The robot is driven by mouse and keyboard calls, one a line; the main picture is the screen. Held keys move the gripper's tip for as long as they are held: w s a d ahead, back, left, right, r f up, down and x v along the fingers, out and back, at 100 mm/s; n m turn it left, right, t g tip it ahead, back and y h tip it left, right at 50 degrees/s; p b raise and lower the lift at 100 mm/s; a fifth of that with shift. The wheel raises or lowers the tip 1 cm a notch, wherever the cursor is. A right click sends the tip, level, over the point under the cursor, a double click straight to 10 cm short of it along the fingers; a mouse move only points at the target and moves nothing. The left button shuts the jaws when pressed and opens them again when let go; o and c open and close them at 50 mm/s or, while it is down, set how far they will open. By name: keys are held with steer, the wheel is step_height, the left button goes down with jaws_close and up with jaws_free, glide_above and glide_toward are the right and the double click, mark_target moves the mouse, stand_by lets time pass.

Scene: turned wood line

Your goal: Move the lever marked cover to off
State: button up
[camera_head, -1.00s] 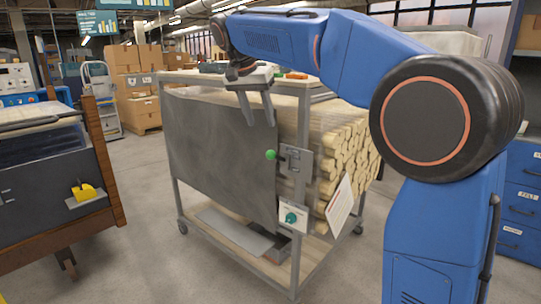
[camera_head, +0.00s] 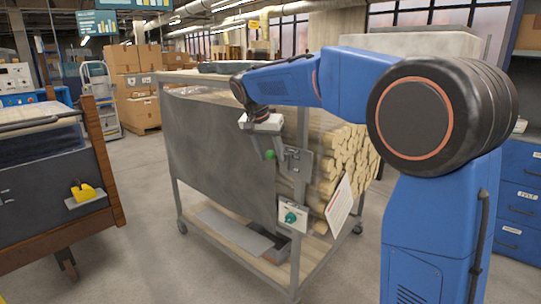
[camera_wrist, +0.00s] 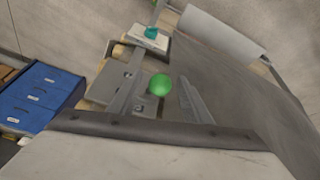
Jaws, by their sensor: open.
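A lever with a round green knob (camera_head: 269,154) stands out from a grey bracket (camera_head: 297,162) on the front post of a wheeled cart. The wrist view shows the same green knob (camera_wrist: 159,85) between the two fingers of my open gripper (camera_wrist: 162,78). The fingers lie on either side of the knob with gaps; I cannot tell how deep it sits between them. No cover or off marking is readable.
A white plate with a teal rotary knob (camera_head: 291,217) is below the lever. A grey sheet (camera_head: 220,150) hangs on the cart's left side. Stacked wood pieces (camera_head: 345,150) and a tilted white sign (camera_head: 339,204) are on the right. Floor left of the cart is clear.

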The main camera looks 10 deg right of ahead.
steer(key=shift+f, duration=0.1)
steer(key=shift+c, duration=0.5)
jaws_close()
steer(key=shift+s+a+f+t+h, duration=0.25)
steer(key=shift+f+t+h, duration=0.15)
steer(key=shift+f+h, duration=0.15)
steer(key=shift+s+a+f+t+h, duration=0.1)
steer(key=shift+a+f+t+h, duration=0.1)
steer(key=shift+f+t+h, duration=0.3)
step_height(320, 180, down, 8)
steer(key=t+h, duration=0.5)
steer(key=h, duration=0.2)
steer(key=shift+w+d, duration=0.3)
steer(key=shift+d, duration=0.1)
steer(key=shift+t+h, duration=0.3)
steer(key=shift+h, duration=0.05)
